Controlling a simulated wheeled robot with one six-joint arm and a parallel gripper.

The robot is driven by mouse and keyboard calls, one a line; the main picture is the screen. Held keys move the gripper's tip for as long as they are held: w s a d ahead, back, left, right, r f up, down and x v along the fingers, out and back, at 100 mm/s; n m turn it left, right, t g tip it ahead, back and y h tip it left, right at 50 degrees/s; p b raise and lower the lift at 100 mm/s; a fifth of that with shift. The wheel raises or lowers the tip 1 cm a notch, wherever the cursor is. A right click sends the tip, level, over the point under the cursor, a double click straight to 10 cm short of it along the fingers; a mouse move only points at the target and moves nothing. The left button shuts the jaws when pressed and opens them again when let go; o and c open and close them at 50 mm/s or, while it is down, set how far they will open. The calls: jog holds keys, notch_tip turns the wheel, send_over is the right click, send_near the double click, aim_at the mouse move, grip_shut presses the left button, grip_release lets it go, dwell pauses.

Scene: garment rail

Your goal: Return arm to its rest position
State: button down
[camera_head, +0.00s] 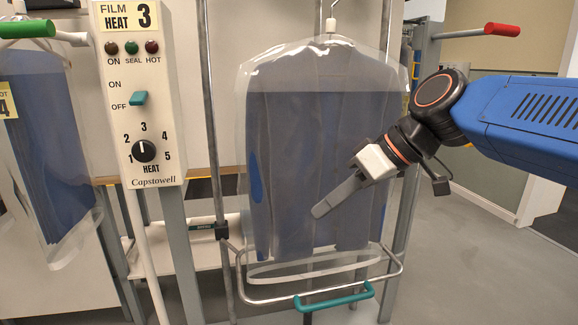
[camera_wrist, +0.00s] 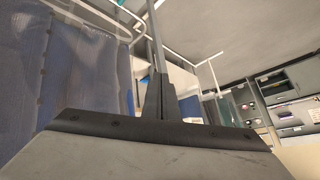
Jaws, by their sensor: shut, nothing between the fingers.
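My blue arm reaches in from the right in the head view, bent at a dark wrist. My gripper (camera_head: 322,208) points down and to the left, in front of a blue garment (camera_head: 290,150) in clear film. Its fingers are shut and hold nothing. In the wrist view the closed fingers (camera_wrist: 160,82) stand up at the middle, with the film-covered garment (camera_wrist: 75,80) to their left. I cannot tell whether the gripper touches the film.
A control box (camera_head: 140,95) with a teal switch (camera_head: 138,98) and a heat dial (camera_head: 144,151) stands left. A metal frame with a teal handle (camera_head: 333,297) is below the garment. A red-ended bar (camera_head: 502,29) is above my arm. Grey floor (camera_head: 470,250) lies open at right.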

jog(key=s+d+f+m+t+h, duration=0.1)
jog(key=s+d+f+m+h, duration=0.3)
jog(key=d+f, duration=0.7)
jog(key=s+d+f+m+t+h, duration=0.1)
jog(key=s+d+f+m+h, duration=0.2)
jog(key=d+f, duration=0.8)
jog(key=s+m, duration=0.2)
jog(key=s, duration=0.2)
jog(key=shift+f+m+h, duration=0.2)
jog(key=shift+m+h, duration=0.2)
